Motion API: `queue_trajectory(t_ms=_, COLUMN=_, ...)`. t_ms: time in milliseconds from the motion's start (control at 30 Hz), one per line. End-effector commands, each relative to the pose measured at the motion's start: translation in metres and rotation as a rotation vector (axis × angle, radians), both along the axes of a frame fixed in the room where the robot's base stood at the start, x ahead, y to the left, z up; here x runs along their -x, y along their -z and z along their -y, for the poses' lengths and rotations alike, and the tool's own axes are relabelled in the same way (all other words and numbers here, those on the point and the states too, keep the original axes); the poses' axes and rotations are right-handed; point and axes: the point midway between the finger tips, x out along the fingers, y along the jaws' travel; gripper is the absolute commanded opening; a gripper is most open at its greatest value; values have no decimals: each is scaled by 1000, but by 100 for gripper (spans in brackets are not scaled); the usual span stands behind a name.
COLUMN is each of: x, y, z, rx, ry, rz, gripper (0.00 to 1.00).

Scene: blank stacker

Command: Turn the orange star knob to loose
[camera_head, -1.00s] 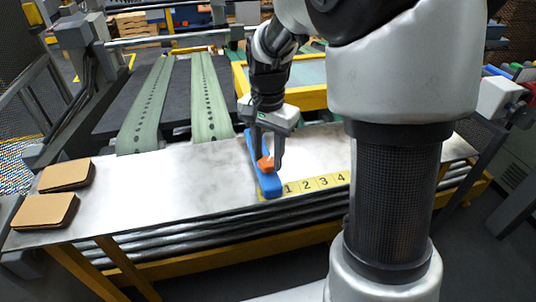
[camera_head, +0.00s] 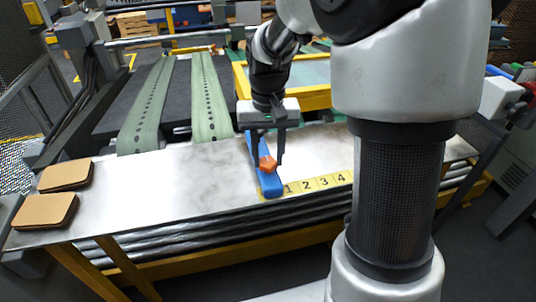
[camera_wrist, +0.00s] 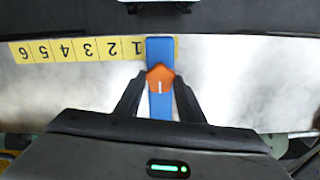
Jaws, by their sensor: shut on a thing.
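The orange star knob (camera_head: 267,164) sits on top of the blue bar (camera_head: 272,187), near its front end. In the wrist view the knob (camera_wrist: 160,77) carries a white mark pointing toward my gripper, and the blue bar (camera_wrist: 160,52) runs straight up the picture. My gripper (camera_wrist: 160,82) has one finger on each side of the knob, shut on it from above. In the head view my gripper (camera_head: 267,163) points down over the bar, and its fingers partly hide the bar.
A yellow number scale (camera_head: 315,184) lies along the table's front edge beside the bar. The pale metal table (camera_head: 170,180) is mostly clear. Two brown blank stacks (camera_head: 66,174) (camera_head: 45,211) lie at the left. Green belts (camera_head: 148,110) run behind.

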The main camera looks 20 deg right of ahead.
Motion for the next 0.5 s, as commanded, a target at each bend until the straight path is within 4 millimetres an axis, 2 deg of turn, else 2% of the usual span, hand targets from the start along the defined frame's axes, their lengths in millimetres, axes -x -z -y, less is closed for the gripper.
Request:
queue_trajectory(t_ms=467, x=-1, y=-1, z=0, rx=0, ry=-17, rz=3, gripper=13)
queue_trajectory(t_ms=500, x=-1, y=-1, z=0, rx=0, ry=-17, rz=3, gripper=37)
